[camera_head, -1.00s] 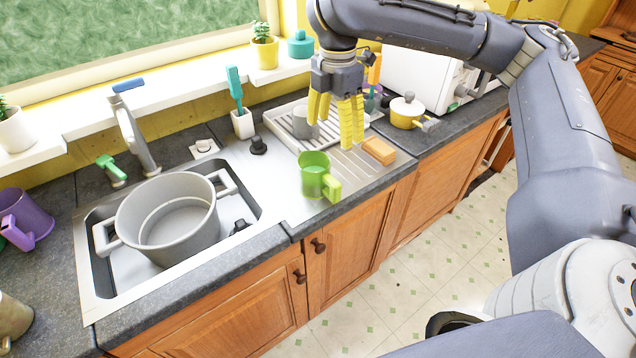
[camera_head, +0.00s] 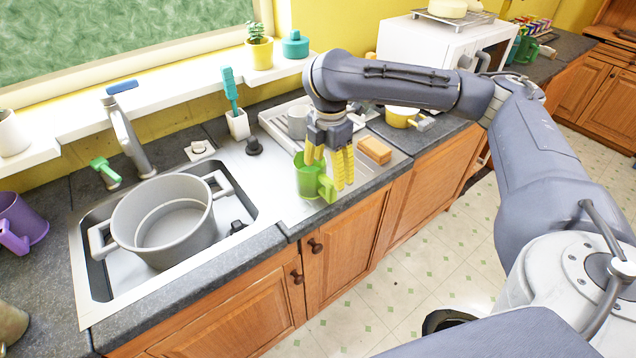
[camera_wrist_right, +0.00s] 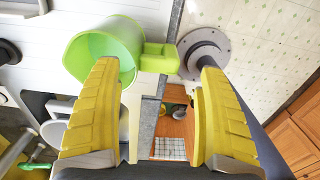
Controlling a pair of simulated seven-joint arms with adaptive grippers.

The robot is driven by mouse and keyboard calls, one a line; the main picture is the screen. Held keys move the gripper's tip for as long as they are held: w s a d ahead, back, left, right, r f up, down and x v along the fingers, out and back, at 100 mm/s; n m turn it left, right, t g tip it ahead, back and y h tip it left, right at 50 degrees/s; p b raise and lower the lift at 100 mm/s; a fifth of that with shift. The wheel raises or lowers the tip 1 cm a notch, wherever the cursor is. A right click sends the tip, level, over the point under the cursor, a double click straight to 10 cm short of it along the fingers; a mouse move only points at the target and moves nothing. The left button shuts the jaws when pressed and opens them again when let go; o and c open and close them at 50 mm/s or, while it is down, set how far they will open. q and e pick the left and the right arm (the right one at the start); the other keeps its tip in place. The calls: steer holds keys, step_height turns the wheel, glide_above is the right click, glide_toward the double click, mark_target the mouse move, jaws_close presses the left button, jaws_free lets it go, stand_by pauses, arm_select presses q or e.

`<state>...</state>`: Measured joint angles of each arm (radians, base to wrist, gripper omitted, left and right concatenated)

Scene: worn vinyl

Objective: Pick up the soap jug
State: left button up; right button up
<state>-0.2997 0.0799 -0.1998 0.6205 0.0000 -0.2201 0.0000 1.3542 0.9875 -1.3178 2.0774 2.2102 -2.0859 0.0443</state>
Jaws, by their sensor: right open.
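A bright green jug (camera_head: 306,180) with a square handle stands upright on the steel drainboard, right of the sink. It looks like the soap jug. In the right wrist view, the jug (camera_wrist_right: 128,32) shows its open rim, with its handle between the fingertips' directions. My right gripper (camera_head: 329,170) is open, its yellow fingers pointing down just behind and beside the jug. In the right wrist view, the gripper (camera_wrist_right: 158,66) has its fingers wide apart with nothing held between them. The left finger overlaps the jug's rim; contact cannot be told. My left gripper is out of view.
A large grey pot (camera_head: 165,220) sits in the sink. An orange sponge (camera_head: 375,150) lies right of the gripper. The counter's front edge is close to the jug.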

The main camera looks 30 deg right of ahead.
mark_target(328, 179)
steer(key=shift+d+f, duration=0.1)
steer(key=shift+f, duration=2.75)
steer(key=c, duration=1.5)
